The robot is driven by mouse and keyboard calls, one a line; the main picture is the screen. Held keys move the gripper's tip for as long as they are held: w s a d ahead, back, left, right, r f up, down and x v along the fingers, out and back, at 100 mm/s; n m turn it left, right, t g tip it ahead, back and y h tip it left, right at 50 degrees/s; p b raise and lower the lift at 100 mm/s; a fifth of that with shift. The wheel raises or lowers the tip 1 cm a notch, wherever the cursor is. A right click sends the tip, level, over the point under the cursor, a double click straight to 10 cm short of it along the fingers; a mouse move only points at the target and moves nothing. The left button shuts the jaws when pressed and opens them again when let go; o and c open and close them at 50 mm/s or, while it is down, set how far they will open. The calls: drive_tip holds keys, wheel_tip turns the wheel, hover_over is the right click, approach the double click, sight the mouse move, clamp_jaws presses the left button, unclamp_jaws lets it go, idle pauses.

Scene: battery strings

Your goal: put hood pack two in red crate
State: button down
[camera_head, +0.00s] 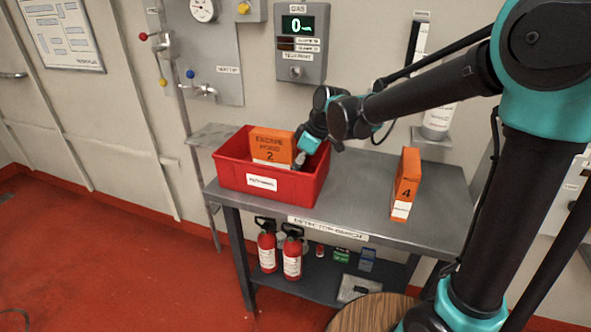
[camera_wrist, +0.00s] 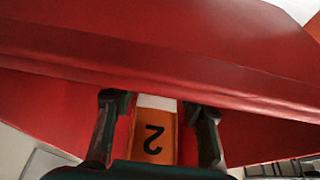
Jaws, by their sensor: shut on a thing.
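The orange hood pack two (camera_head: 271,146), labelled "ESCAPE HOOD 2", is upright at the red crate (camera_head: 233,180), its lower part hidden behind the crate's front wall. My gripper (camera_head: 301,159) is shut on the right end of the pack, at the crate's opening. In the wrist view, the pack's end (camera_wrist: 153,138) with the number 2 sits between my two fingers (camera_wrist: 155,130), and the red crate wall (camera_wrist: 170,60) fills the space beyond. Whether the pack touches the crate floor is hidden.
The crate stands on the left of the grey detector bench (camera_head: 350,190). An orange pack marked 4 (camera_head: 406,185) stands upright on the right, with clear bench between. A gas panel (camera_head: 301,45) is on the wall behind. Red extinguishers (camera_head: 291,256) stand on the lower shelf.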

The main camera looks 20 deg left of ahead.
drive_tip(key=c, duration=0.9)
unclamp_jaws()
drive_tip(key=shift+o, duration=0.2)
drive_tip(key=v, duration=1.2)
